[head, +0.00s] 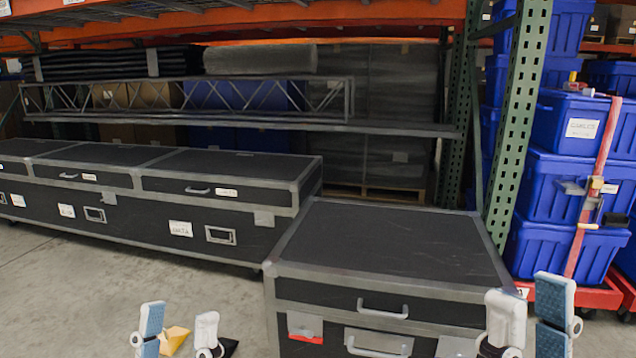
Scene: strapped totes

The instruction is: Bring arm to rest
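My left gripper (178,332) is low in the head view, left of the near black case, with its two fingers apart and nothing seen between them but floor and a yellow piece behind. My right gripper (530,318) is at the bottom right, in front of the near case's right corner. Its two fingers are apart with a narrow gap, and no held object shows. Blue totes (572,186) stand stacked at the right on a red dolly (572,296). A red strap (604,150) with a buckle runs down their front, apart from both grippers.
A large black case (395,245) with metal edges stands close in front. A long row of black cases (150,215) lies behind left. An orange and green rack (515,120) stands behind. A yellow wedge-shaped piece (175,338) is by my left gripper. Concrete floor is open at lower left.

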